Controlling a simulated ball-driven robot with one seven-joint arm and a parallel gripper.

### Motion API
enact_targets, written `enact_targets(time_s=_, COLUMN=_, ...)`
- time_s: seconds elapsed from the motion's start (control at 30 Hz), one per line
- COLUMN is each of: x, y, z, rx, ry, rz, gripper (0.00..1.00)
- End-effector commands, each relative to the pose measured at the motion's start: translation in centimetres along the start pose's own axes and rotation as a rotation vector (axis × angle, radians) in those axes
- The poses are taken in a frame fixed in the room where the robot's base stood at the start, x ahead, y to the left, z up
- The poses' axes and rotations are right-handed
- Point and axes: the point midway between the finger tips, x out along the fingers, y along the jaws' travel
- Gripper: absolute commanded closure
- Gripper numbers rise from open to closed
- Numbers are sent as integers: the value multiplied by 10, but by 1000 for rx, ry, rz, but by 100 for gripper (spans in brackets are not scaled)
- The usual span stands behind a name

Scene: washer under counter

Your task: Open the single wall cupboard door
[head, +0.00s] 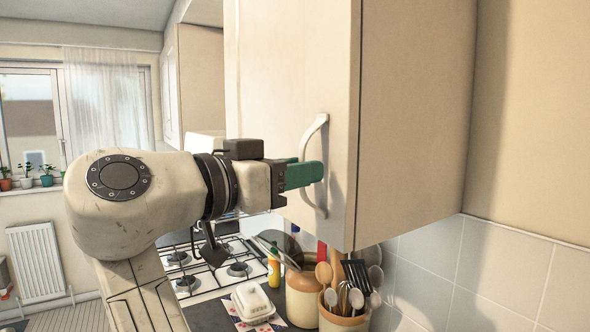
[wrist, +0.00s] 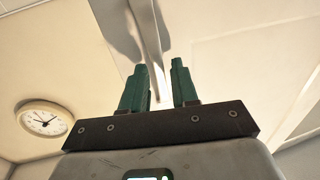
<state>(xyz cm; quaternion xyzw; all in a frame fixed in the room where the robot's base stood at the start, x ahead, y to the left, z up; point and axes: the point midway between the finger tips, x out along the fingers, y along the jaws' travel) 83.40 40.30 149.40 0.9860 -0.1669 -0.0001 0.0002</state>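The wall cupboard door (head: 285,70) is cream and fills the upper middle of the head view. It looks shut against the cupboard's side. Its pale, bowed vertical handle (head: 315,135) is near the door's right edge. My gripper (head: 312,173) is at the handle's middle, its green fingers partly covering it. In the wrist view the handle (wrist: 150,40) runs down between the two green fingers of my gripper (wrist: 158,64). The fingers are apart, with gaps visible beside the handle. I cannot tell whether either finger touches it.
Below are a hob (head: 205,270), a white butter dish (head: 252,300) and a utensil crock (head: 343,318). A tiled wall (head: 480,265) lies right of the cupboard. A round clock (wrist: 42,118) hangs on the wall in the wrist view. A window stands at far left.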

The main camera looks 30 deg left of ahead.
Motion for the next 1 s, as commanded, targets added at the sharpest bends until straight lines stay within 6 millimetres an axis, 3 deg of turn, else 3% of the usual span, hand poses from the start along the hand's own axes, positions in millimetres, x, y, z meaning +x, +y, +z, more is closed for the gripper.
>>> enact_targets(time_s=0.3, x=0, y=0, z=0, rx=0, ry=0, rz=0, gripper=100)
enact_targets(time_s=1.0, x=0, y=0, z=-1, rx=0, ry=1, rz=-1, gripper=100)
